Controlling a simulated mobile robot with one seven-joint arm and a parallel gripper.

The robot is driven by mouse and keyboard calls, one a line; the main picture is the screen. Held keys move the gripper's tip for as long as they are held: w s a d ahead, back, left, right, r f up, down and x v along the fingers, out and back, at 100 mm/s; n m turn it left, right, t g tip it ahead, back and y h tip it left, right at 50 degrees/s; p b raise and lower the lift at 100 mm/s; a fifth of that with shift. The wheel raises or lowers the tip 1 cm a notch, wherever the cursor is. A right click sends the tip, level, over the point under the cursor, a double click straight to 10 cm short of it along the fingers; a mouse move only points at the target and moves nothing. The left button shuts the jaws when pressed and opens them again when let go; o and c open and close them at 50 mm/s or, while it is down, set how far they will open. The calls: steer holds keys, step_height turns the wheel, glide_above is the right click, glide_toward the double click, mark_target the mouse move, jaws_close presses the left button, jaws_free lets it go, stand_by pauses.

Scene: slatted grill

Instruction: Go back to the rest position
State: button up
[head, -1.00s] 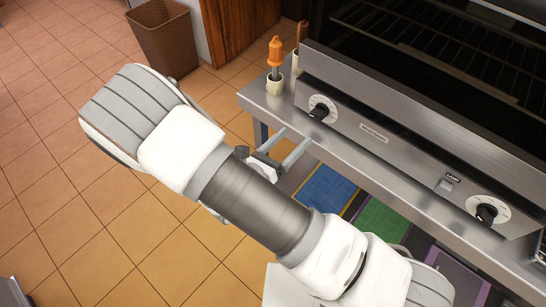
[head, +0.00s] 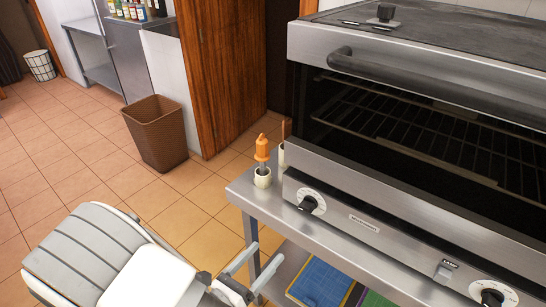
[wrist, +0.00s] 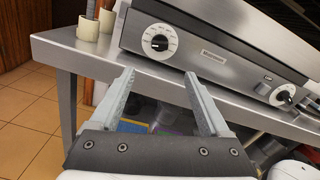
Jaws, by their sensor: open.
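My gripper (head: 256,269) shows at the bottom of the head view, in front of the left part of the steel grill table (head: 243,196). In the wrist view my gripper (wrist: 160,84) is open and empty, with its two fingers apart below the grill's front panel (wrist: 205,50). The fingers appear apart from the table edge, though the exact gap is hard to tell. Much of my arm is cut off by the bottom of the head view.
The grill (head: 420,125) has a dark rack opening, a handle and knobs. An orange-handled tool (head: 262,150) stands in a small cup (head: 262,178) at the table's left corner. A brown basket (head: 157,132) stands on the tiled floor. Coloured mats (head: 321,283) lie on the lower shelf.

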steer(key=s+d+r+m+g, duration=0.2)
steer(key=d+r+m+g, duration=0.9)
steer(key=d+m+g, duration=0.5)
steer(key=s+d+r+m+t+y, duration=0.1)
steer(key=s+r+m+t+y, duration=0.2)
steer(key=r+m+y, duration=0.2)
steer(key=s+d+r+m+t+y, duration=0.2)
steer(key=r+m+y, duration=0.3)
steer(key=r+m, duration=0.3)
steer(key=s+m+t, duration=0.1)
steer(key=m, duration=0.2)
steer(key=shift+d+r+m+t, duration=0.15)
steer(key=shift+r+m+t, duration=0.05)
steer(key=shift+m+t, duration=0.1)
